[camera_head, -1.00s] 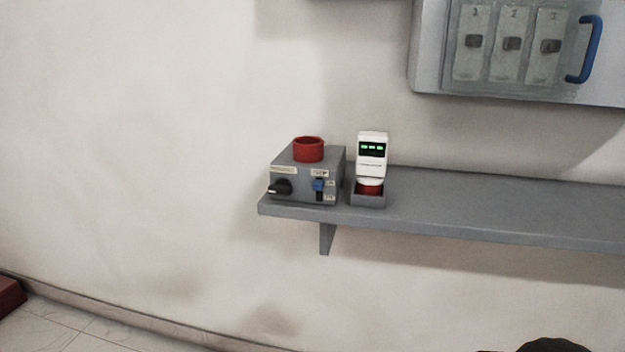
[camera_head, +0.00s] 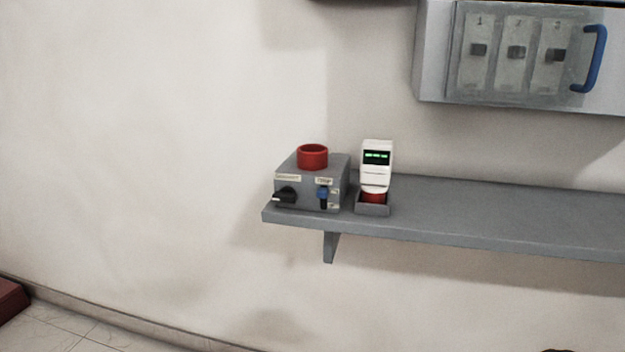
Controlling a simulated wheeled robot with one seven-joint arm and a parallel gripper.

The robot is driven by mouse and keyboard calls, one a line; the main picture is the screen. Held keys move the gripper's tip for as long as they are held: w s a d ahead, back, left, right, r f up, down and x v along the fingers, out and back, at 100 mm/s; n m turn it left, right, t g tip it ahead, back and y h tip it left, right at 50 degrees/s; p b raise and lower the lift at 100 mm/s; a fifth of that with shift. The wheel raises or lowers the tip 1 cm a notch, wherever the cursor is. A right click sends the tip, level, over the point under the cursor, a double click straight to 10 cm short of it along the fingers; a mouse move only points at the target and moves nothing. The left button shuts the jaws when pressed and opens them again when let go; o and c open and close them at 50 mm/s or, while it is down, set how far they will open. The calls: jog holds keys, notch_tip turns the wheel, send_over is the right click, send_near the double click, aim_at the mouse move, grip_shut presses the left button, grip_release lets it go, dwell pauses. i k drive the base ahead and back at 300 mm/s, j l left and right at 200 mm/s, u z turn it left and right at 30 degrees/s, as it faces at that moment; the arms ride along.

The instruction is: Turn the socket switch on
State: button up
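A grey socket box (camera_head: 311,184) stands at the left end of a wall shelf. A red round socket (camera_head: 312,157) is on its top. Its front has a black rotary knob (camera_head: 285,195) at the left and a blue switch lever (camera_head: 323,193) at the right, each under a small label I cannot read. A white device (camera_head: 376,164) with a green-lit display stands just right of the box, its red base in a small grey holder (camera_head: 372,209). My gripper is not in view. A small dark shape at the bottom right edge is too cut off to identify.
The grey shelf (camera_head: 500,212) is clear to the right of the white device. Above it hangs a wall cabinet (camera_head: 436,55) with numbered switches behind a clear cover and a blue handle (camera_head: 592,58). A dark red object (camera_head: 10,299) is at the lower left on the floor.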

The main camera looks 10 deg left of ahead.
aim_at(286, 194)
jog(key=k+l+u, duration=0.1)
jog(key=u, duration=0.7)
